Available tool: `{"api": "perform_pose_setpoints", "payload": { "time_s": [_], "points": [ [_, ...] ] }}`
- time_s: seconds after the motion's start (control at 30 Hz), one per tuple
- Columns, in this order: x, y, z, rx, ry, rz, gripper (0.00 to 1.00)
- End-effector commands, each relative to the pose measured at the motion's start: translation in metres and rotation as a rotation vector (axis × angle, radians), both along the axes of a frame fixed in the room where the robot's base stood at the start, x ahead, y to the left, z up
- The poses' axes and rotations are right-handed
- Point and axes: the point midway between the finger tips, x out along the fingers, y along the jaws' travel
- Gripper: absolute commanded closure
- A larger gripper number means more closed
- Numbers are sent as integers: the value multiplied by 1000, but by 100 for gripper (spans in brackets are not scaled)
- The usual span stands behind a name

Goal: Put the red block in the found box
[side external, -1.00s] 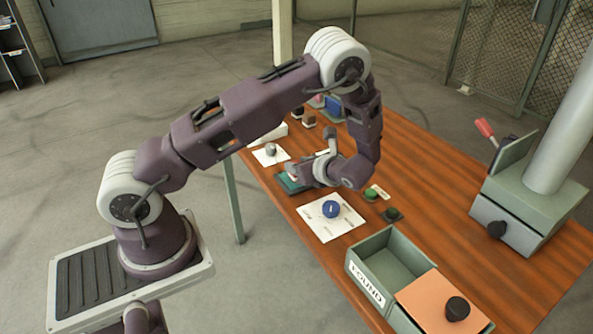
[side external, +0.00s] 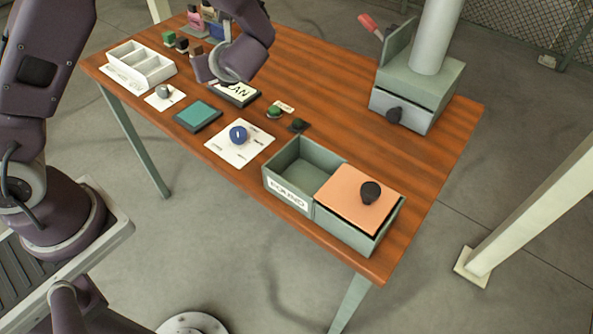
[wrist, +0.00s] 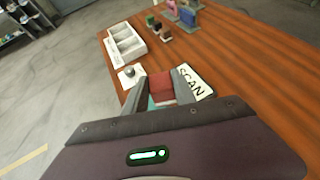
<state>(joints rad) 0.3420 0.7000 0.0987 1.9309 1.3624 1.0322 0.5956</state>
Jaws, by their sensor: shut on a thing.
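My gripper (side external: 228,74) hangs at the far side of the table, over the area by the SCAN pad (side external: 236,93). In the wrist view the red block (wrist: 161,87) sits between the two fingers, and the gripper is shut on it. In the side view the block is hidden by the arm. The found box is a grey-green open compartment (side external: 296,166) with a white FOUND label (side external: 288,194). It stands at the table's front, right of my gripper, and looks empty.
Beside the found box is a compartment with an orange lid (side external: 350,200) and black knob. A blue dial (side external: 238,135) on white card, a teal pad (side external: 198,115) and green buttons (side external: 274,111) lie between. A white tray (side external: 140,66) is at left; a grey machine (side external: 415,92) stands behind.

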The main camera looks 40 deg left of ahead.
Motion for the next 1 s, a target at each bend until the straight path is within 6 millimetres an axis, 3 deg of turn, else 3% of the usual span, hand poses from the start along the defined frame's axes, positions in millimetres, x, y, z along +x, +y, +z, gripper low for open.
{"api": "perform_pose_setpoints", "payload": {
  "time_s": [0.23, 0.4, 0.5, 0.67, 1.0],
  "points": [
    [22, -130, 0, -2, 4, -586, 100],
    [8, -223, -6, -2, 4, -958, 100],
    [-4, -258, -9, -2, 2, -1097, 100],
    [-15, -282, -18, -1, 3, -1194, 100],
    [-17, -283, -88, -1, 5, -1200, 100]
  ]
}}
